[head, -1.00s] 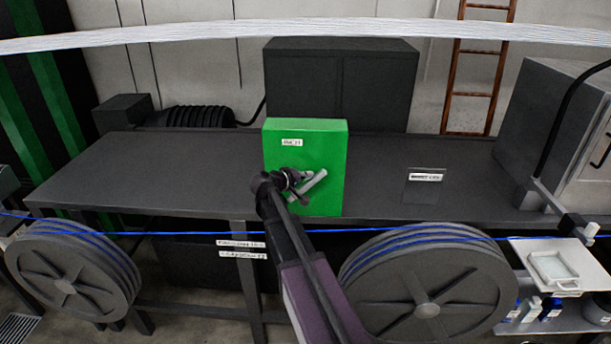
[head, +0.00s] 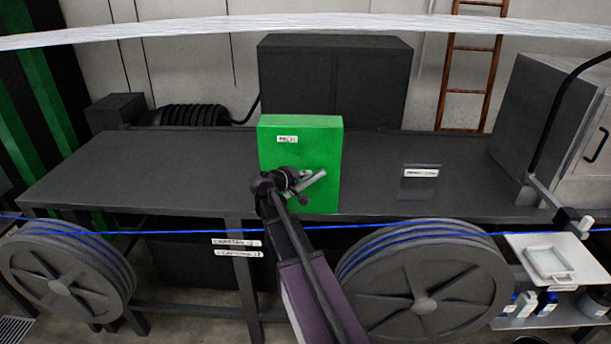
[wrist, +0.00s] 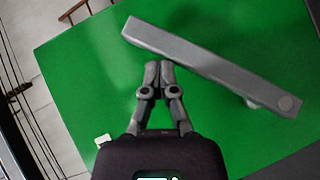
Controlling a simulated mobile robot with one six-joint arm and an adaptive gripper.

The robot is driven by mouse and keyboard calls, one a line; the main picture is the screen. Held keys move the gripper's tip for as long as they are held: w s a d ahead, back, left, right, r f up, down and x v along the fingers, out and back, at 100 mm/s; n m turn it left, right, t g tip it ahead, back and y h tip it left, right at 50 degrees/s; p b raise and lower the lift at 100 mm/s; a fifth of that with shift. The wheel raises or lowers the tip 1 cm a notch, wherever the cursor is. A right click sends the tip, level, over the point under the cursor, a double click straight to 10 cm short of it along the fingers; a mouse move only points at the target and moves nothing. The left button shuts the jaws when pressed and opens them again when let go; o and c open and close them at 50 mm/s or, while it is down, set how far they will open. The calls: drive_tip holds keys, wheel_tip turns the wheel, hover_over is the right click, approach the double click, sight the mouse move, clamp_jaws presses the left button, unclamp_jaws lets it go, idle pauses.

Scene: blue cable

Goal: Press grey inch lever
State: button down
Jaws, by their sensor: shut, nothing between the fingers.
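The grey inch lever (head: 308,181) sits on the front of a green box (head: 325,140) that carries a small white label. In the head view it slants up to the right, partly hidden behind my gripper (head: 284,182). In the wrist view the lever (wrist: 212,62) is a grey bar slanting down to the right, with a round end at lower right. My gripper (wrist: 159,70) is shut and empty. Its tips are just below the lever's upper left part in that view. I cannot tell whether they touch it.
The green box stands at the front of a dark bench (head: 130,170). Two reels with blue cable, a left one (head: 60,287) and a right one (head: 425,304), are in front. A white tray (head: 550,264) is at right. A dark cabinet (head: 335,80) stands behind.

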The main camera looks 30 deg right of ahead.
drive_tip(key=shift+s, duration=0.15)
drive_tip(key=s+a+r+p, duration=0.2)
drive_tip(key=a+r+p, duration=0.6)
drive_tip(key=a, duration=0.1)
drive_tip(key=shift+s+a+r, duration=0.2)
drive_tip(key=shift+a+r, duration=0.05)
drive_tip(key=shift+a, duration=0.1)
drive_tip(key=shift+f, duration=0.1)
idle(2.0)
drive_tip(key=w+a+f+m+h+b, duration=0.2)
drive_tip(key=w+a+f+m+b, duration=0.3)
drive_tip(key=w+f+b, duration=0.6)
drive_tip(key=shift+w+a+h+b, duration=0.3)
drive_tip(key=shift+w+a+b, duration=0.8)
drive_tip(key=shift+b, duration=0.6)
drive_tip(key=shift+s, duration=0.1)
